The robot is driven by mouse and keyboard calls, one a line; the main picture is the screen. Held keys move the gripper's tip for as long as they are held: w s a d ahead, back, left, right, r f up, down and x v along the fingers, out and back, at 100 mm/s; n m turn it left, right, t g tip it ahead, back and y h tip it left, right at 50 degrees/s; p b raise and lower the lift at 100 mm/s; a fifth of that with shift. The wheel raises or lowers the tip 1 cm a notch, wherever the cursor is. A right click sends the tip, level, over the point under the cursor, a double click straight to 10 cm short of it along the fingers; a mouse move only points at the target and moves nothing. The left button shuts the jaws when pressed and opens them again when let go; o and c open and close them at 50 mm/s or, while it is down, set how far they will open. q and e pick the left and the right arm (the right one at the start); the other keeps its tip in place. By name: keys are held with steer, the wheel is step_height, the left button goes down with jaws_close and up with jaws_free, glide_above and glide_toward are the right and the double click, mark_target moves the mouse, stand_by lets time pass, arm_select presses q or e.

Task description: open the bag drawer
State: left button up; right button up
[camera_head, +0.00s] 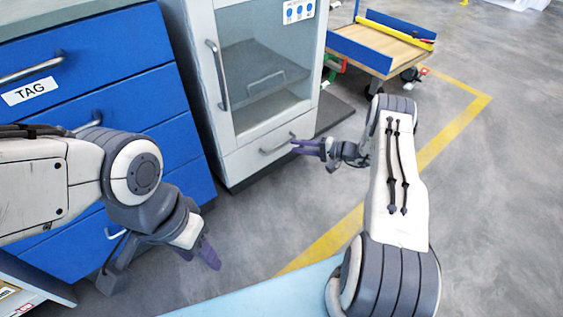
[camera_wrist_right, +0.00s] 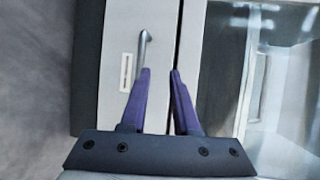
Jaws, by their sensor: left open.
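No label reading BAG can be made out. A blue drawer cabinet (camera_head: 110,100) stands at the left; its top drawer bears a TAG label (camera_head: 30,91), and my left arm hides much of the lower fronts. A low drawer (camera_head: 250,160) in the white cabinet has a bar handle (camera_head: 278,145); in the right wrist view this handle (camera_wrist_right: 141,52) lies just beyond the fingertips, beside a small unreadable label (camera_wrist_right: 126,72). My right gripper (camera_head: 298,147) is open and empty, close to that handle; its fingers (camera_wrist_right: 160,72) are apart. My left gripper (camera_head: 200,257) is open and empty before the blue cabinet.
The white cabinet's glass door (camera_head: 263,75) is shut above the low drawer. A wooden cart (camera_head: 375,48) with blue sides stands at the back right. Grey floor with a yellow line (camera_head: 455,125) is clear at the right. A light blue surface (camera_head: 270,298) lies at the bottom.

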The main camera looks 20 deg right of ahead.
mark_target(282, 145)
step_height(282, 145, down, 4)
steer(key=d+t+b, duration=0.1)
steer(key=d, duration=0.2)
arm_select(q)
step_height(282, 145, down, 7)
steer(key=b, duration=0.5)
arm_select(e)
steer(key=shift+m+t+h, duration=0.3)
steer(key=shift+m, duration=0.1)
steer(key=shift+x, duration=5.1)
steer(key=shift+s, duration=0.1)
jaws_close()
